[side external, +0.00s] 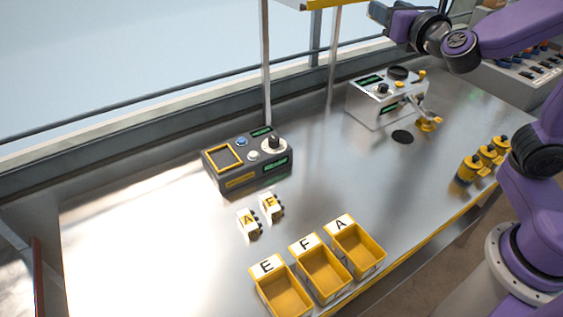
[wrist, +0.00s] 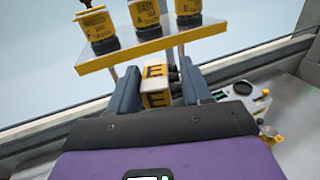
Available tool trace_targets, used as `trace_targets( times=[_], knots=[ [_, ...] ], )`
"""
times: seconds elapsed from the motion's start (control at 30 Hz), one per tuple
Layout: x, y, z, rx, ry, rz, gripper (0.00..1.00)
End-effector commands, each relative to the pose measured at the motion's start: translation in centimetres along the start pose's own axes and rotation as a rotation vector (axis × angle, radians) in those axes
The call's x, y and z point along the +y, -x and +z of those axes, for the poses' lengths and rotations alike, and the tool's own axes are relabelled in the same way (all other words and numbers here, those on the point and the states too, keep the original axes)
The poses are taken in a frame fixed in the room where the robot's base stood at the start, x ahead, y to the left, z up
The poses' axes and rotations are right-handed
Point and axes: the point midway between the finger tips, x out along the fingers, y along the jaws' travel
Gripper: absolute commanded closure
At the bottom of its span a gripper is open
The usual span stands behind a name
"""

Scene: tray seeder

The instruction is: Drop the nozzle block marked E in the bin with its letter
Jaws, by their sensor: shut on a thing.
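My gripper (wrist: 158,88) is shut on the nozzle block marked E (wrist: 155,98) in the wrist view. The block is white and yellow with a black E on its faces, held between the two dark fingers. In the side view my wrist is high at the top right; the fingertips and held block cannot be made out there. The yellow bin marked E (side external: 283,297) stands at the front of the bench, leftmost of three, and looks empty. My gripper is well above and away from it.
Bins F (side external: 322,272) and A (side external: 357,250) stand right of bin E. Blocks A (side external: 248,223) and F (side external: 270,208) lie behind them, near a dark control box (side external: 225,178). A shelf (wrist: 150,52) with yellow canisters shows beyond my fingers. Yellow canisters (side external: 470,168) stand at right.

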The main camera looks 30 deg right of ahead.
Motion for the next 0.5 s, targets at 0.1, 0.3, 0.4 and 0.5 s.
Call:
trace_targets(
  times=[0.1, 0.3, 0.4, 0.5],
  knots=[
    [-0.1, 0.0, 1.4, 0.0, -0.001, -0.011, 0.86],
    [-1.9, -0.1, -1.6, 0.001, 0.008, -0.155, 0.86],
    [-2.7, 0.1, -3.1, 0.002, 0.009, -0.239, 0.86],
    [-3.5, 0.6, -4.7, 0.0, 0.01, -0.336, 0.86]
  ],
)
